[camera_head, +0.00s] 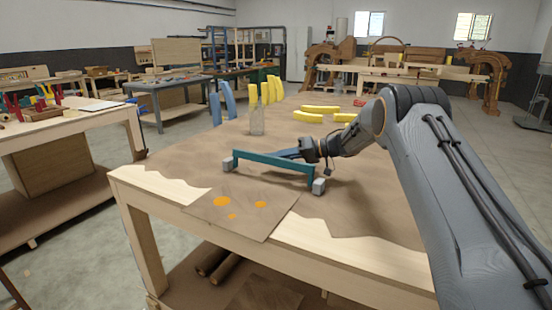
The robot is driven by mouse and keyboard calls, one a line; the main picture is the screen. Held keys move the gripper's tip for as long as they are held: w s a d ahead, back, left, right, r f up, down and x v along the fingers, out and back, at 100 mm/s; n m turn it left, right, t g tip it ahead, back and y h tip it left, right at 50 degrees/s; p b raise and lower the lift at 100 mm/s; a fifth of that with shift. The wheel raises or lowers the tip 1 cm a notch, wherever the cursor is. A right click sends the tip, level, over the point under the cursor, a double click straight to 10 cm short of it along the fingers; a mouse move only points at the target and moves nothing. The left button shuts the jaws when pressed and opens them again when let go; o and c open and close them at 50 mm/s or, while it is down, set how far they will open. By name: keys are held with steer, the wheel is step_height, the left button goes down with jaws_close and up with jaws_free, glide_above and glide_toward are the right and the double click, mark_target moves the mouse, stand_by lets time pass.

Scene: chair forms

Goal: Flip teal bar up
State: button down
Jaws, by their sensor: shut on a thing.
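The teal bar (273,163) is a long straight piece with a short upright leg and a light grey block at each end. It spans left to right above the near part of the brown-covered table (372,207). My gripper (296,153) reaches in from the right and is shut on the teal bar, close behind its middle. The fingertips are partly hidden and small. I cannot tell for sure whether the grey end blocks touch the table.
A clear jar (257,121) stands behind the bar. Blue curved pieces (223,102) and upright yellow pieces (268,90) stand farther back; more yellow pieces (322,109) lie to the right. A brown sheet with orange spots (241,211) lies at the near edge.

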steer(key=c, duration=1.8)
jaws_free()
steer(key=shift+f, duration=0.1)
steer(key=b+v, duration=0.1)
steer(key=v, duration=0.6)
steer(key=shift+d+b, duration=0.3)
steer(key=shift+d, duration=0.1)
